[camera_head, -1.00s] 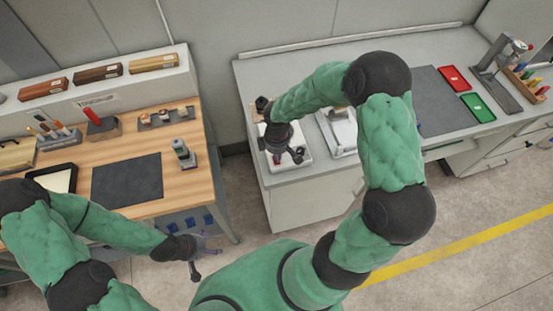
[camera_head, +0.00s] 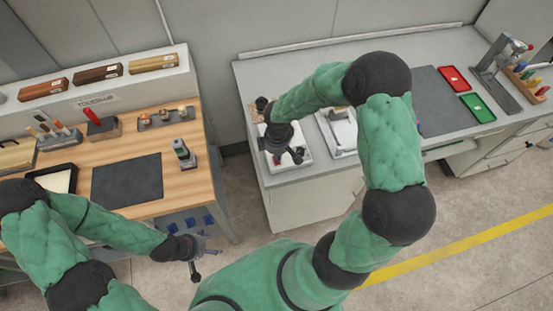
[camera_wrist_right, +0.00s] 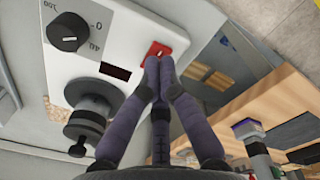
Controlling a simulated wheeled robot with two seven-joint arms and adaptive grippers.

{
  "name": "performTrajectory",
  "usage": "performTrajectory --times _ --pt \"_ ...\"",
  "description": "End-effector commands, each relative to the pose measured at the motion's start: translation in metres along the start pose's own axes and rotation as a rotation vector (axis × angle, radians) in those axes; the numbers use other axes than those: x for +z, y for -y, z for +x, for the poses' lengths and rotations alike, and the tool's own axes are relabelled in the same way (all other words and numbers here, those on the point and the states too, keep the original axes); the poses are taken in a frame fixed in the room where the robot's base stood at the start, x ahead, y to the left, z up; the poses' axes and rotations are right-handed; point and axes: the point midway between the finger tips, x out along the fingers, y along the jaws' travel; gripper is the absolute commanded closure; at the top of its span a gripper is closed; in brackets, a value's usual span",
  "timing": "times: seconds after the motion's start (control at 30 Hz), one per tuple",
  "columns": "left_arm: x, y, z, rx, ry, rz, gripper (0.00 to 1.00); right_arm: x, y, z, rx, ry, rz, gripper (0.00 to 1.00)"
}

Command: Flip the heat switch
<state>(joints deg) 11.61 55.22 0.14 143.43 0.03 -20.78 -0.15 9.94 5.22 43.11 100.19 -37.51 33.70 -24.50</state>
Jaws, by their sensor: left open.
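The heat switch is a small red rocker (camera_wrist_right: 157,52) on a white panel (camera_wrist_right: 120,35) in the right wrist view. My right gripper (camera_wrist_right: 153,68) has its purple fingers together, tips at the lower edge of the red switch. They cover part of it, and I cannot tell whether they touch it. In the head view, my right gripper (camera_head: 285,155) is over the white device (camera_head: 302,165) on the grey bench, and the switch is hidden there. My left gripper (camera_head: 203,256) is open and empty, low in front of the wooden table.
Beside the switch are a black dial (camera_wrist_right: 68,32), a dark display (camera_wrist_right: 115,71) and a black knob (camera_wrist_right: 90,98). A second white device (camera_head: 340,130) stands to the right on the grey bench (camera_head: 300,75). The wooden table (camera_head: 205,190) is at left.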

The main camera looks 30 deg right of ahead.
Motion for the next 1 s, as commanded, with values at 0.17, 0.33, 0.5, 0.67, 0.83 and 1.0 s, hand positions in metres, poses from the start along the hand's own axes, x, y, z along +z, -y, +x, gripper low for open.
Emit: performTrajectory --times 0.17,0.33,0.5,0.67,0.83,1.0 --pt "0.000 0.001 0.002 0.000 0.000 0.000 0.27 0.000 0.000 0.002 0.000 0.000 0.000 1.00" --pt "0.000 0.001 0.004 0.000 0.000 0.000 0.27 0.000 0.000 0.004 0.000 0.000 0.000 1.00" --pt "0.000 0.002 0.005 0.000 0.000 0.000 0.27 0.000 0.000 0.006 0.000 0.000 0.000 1.00" --pt "0.000 0.002 0.007 0.000 0.000 0.000 0.27 0.000 0.000 0.009 0.000 0.000 0.000 1.00" --pt "0.000 0.003 0.009 0.000 0.000 0.000 0.27 0.000 0.000 0.011 0.000 0.000 0.000 1.00" --pt "0.000 0.004 0.010 0.000 0.000 0.000 0.27 0.000 0.000 0.013 0.000 0.000 0.000 1.00"
